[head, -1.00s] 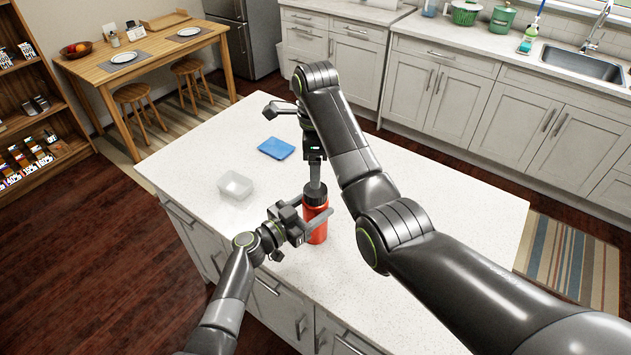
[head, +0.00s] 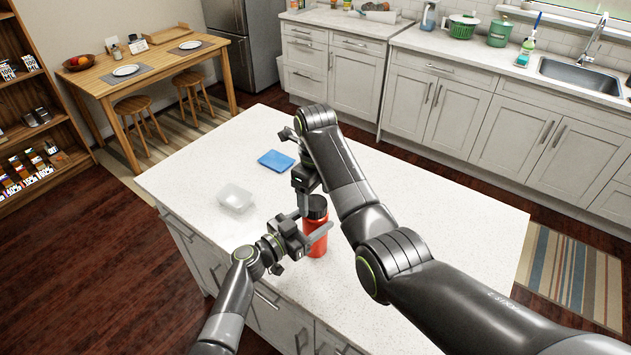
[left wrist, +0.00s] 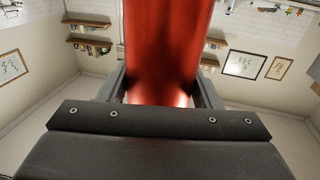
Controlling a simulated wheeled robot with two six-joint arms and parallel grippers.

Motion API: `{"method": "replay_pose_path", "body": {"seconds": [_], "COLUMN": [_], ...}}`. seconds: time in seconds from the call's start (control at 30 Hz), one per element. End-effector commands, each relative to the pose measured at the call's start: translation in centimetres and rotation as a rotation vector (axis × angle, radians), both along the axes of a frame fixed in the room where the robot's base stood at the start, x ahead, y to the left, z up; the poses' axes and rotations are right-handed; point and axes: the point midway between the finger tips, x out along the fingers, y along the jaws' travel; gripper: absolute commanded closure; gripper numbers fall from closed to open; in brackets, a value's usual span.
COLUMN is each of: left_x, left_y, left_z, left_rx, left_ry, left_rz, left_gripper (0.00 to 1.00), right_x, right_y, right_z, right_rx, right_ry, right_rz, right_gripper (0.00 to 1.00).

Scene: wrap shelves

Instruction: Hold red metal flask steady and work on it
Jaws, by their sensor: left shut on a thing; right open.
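The red metal flask (head: 316,239) stands upright near the front edge of the white island, with its black cap (head: 317,208) on top. My left gripper (head: 317,230) is shut on the flask's body from the left, one finger on each side. In the left wrist view the red flask (left wrist: 168,50) stands between the fingers and fills the middle. My right gripper (head: 304,202) points down just left of the cap and is open. Its fingertips are partly hidden, and I cannot tell whether they touch the cap.
A clear plastic container (head: 235,199) and a blue flat item (head: 276,160) lie on the island (head: 420,215), left of and behind the flask. The island's right half is bare where my right arm does not cover it. Its front edge is close to the flask.

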Motion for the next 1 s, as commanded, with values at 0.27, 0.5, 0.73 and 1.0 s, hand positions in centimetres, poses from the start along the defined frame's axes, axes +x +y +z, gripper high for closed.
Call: {"method": "replay_pose_path", "body": {"seconds": [0.27, 0.5, 0.73, 1.0], "left_x": [0.0, 0.0, 0.0, 0.0], "left_y": [0.0, 0.0, 0.0, 0.0], "left_z": [-0.1, -0.1, -0.1, -0.1], "left_rx": [0.001, 0.001, 0.001, 0.001], "left_ry": [0.002, 0.002, 0.002, 0.002], "left_rz": [0.001, 0.001, 0.001, 0.0], "left_gripper": [1.0, 1.0, 1.0, 1.0], "right_x": [0.0, 0.0, 0.0, 0.0], "right_y": [0.0, 0.0, 0.0, 0.0], "right_z": [-2.4, -2.5, -2.5, -2.5], "right_rx": [0.0, -0.001, -0.001, -0.001], "right_ry": [0.0, -0.001, -0.001, -0.001], "right_rz": [0.001, 0.001, 0.001, 0.021], "right_gripper": [0.28, 0.28, 0.54, 0.73]}}
